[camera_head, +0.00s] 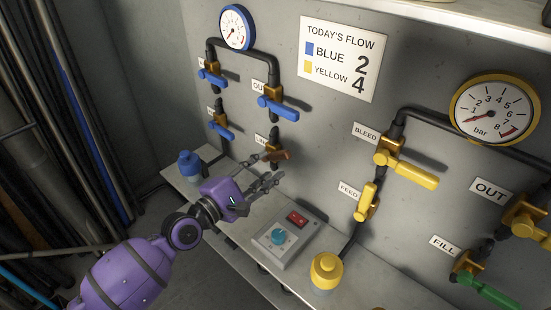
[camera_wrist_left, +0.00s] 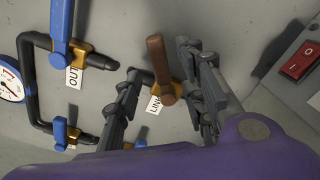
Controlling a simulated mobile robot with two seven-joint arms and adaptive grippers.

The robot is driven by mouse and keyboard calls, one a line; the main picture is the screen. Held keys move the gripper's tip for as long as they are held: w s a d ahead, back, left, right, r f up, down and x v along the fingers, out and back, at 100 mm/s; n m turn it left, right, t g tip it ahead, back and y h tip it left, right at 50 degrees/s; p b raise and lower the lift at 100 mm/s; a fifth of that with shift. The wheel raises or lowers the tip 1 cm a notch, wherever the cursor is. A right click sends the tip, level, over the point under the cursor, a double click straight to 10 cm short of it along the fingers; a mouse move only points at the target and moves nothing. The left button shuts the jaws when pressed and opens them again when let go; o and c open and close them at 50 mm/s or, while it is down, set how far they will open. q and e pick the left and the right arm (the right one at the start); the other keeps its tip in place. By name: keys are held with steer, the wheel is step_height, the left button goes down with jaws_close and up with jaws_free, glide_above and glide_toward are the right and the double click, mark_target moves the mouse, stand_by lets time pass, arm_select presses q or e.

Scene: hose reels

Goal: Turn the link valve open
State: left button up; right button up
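The link valve has a brown handle (camera_head: 278,155) and sits on the grey wall below the blue OUT valve. In the left wrist view the brown handle (camera_wrist_left: 160,68) stands out from its pivot, with the LINK label (camera_wrist_left: 153,104) beside it. My left gripper (camera_head: 271,169) is at the valve, its fingers spread. In the wrist view the left gripper (camera_wrist_left: 163,62) has one finger on each side of the handle, with a visible gap to the left finger. Whether the right finger touches the handle cannot be told. My right gripper is not in view.
Blue-handled valves (camera_head: 277,107) and a blue gauge (camera_head: 237,27) are above and left. A control box (camera_head: 285,243) with a red switch (camera_head: 297,217) and a yellow-capped fitting (camera_head: 326,271) stand on the ledge. Yellow valves (camera_head: 406,168) are to the right.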

arm_select(q)
steer(key=v, duration=0.5)
steer(key=shift+s+a, duration=0.1)
steer(key=shift+s, duration=0.1)
